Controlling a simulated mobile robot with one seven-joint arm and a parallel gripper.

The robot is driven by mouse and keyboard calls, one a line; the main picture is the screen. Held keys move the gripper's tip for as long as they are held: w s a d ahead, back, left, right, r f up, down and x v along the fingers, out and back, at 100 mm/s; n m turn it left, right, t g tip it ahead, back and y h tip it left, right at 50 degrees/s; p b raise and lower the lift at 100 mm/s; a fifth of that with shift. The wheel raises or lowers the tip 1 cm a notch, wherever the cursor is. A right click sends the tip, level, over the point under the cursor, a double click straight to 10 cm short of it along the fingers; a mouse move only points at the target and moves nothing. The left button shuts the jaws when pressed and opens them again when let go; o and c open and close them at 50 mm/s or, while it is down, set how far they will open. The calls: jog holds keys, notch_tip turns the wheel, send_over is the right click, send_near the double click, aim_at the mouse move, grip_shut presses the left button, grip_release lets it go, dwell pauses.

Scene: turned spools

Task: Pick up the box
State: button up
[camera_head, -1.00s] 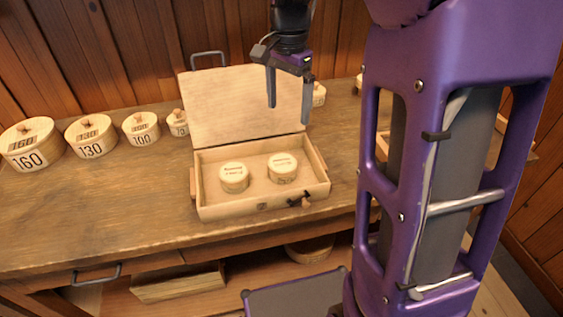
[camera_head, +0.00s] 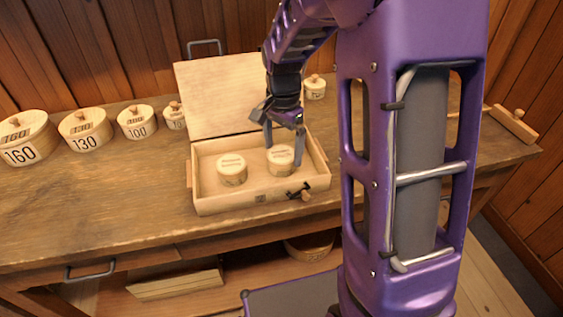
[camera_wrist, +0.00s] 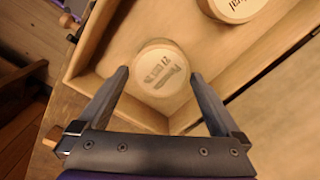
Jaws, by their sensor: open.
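An open wooden box (camera_head: 210,208) with a raised lid (camera_head: 215,95) stands on the bench. My gripper (camera_head: 284,147) is open and points down over the right round box. In the wrist view my gripper (camera_wrist: 158,76) has one fingertip on each side of that round box (camera_wrist: 160,70), with nothing clamped. The other round box (camera_wrist: 238,6) is cut off at the top edge. I cannot tell whether the fingers touch.
Round boxes marked 160 (camera_head: 28,140), 130 (camera_head: 86,130) and 100 (camera_head: 137,123) stand along the back left of the bench (camera_head: 90,210). A smaller one (camera_head: 315,88) is behind the lid. The box walls are close around my fingers. The front left bench is clear.

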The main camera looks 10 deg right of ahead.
notch_tip(320, 180, down, 3)
jog(key=shift+r, duration=0.15)
jog(key=c, duration=1.1)
